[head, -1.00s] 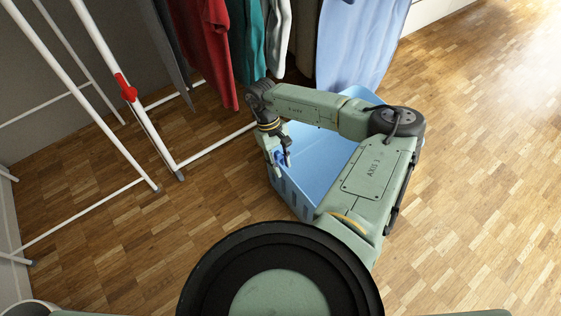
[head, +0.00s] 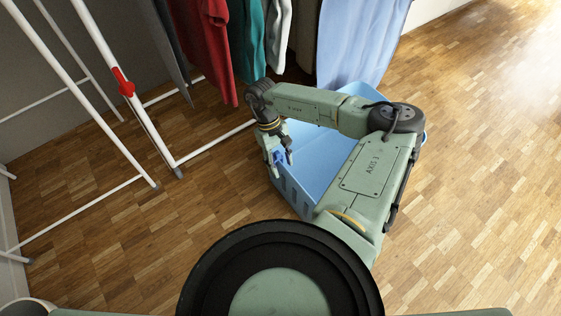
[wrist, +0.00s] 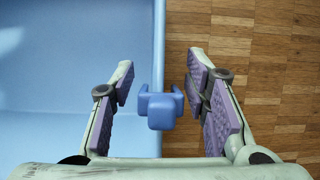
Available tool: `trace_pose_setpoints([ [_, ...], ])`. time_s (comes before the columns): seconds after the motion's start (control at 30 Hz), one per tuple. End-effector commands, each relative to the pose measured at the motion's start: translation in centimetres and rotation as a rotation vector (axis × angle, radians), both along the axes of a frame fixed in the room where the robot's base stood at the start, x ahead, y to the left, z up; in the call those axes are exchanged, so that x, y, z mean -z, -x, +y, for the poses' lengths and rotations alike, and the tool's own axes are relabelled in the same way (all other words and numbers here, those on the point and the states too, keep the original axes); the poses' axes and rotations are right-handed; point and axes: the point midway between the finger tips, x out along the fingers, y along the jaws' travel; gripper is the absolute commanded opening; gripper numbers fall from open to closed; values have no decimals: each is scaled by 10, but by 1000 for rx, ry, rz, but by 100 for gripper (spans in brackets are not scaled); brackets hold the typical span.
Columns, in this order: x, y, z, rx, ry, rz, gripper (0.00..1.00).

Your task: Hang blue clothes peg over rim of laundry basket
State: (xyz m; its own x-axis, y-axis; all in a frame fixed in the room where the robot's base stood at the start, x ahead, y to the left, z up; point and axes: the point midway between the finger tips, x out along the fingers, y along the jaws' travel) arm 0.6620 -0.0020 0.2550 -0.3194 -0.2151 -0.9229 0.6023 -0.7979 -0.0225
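The laundry basket (head: 300,197) is light blue and stands on the floor, partly covered by my arm in the head view. Its rim (wrist: 159,45) runs down the middle of the wrist view, with the inside on the left. The blue clothes peg (wrist: 160,110) is darker blue and sits at the rim, apparently straddling it; its lower part is hidden from above. My gripper (wrist: 160,85) is over the rim with its fingers on either side of the peg. Gaps show between the peg and both purple pads. In the head view my gripper (head: 280,163) is at the basket's left side.
A white drying rack (head: 150,145) with a red clip (head: 123,82) stands on the left. Red (head: 203,45), teal (head: 249,40) and light blue clothes (head: 355,45) hang behind the basket. Wooden floor (head: 480,190) is clear on the right.

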Motion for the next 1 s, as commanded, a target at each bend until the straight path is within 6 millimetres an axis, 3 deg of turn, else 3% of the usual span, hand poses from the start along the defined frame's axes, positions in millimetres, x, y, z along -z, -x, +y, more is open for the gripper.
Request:
trace_pose_setpoints([
  [0.1,0,0,0,0,0,0,52],
  [0.47,-4,-2,1,0,1,-1,52],
  [1.0,-95,-33,22,-1,2,-2,52],
])
